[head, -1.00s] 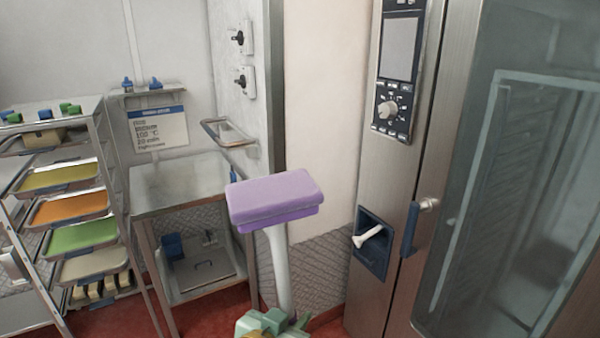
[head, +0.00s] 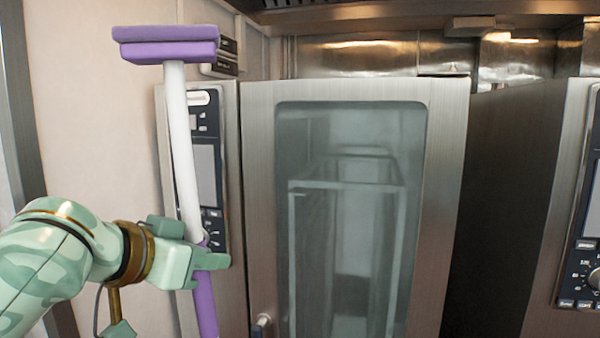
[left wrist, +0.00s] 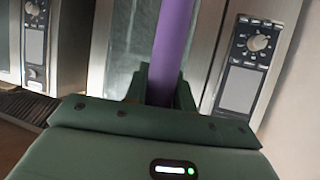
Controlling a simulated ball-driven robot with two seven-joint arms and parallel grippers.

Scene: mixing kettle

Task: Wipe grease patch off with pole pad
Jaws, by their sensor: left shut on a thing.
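The pole pad (head: 167,46) is a purple block on top of a white pole with a purple lower grip. It stands nearly upright in the head view, at the upper left, with the pad at the top. My left gripper (head: 208,258) is shut on the pole's purple grip. The left wrist view shows the purple shaft (left wrist: 172,50) between the fingers of the gripper (left wrist: 160,95). No grease patch can be made out in these views. My right gripper does not show.
A tall steel oven with a glass door (head: 350,200) stands just behind the pole. Its control panel (head: 208,160) is partly behind the pole. A second oven panel (head: 585,250) is at the right edge. A steel hood edge (head: 420,14) runs along the top.

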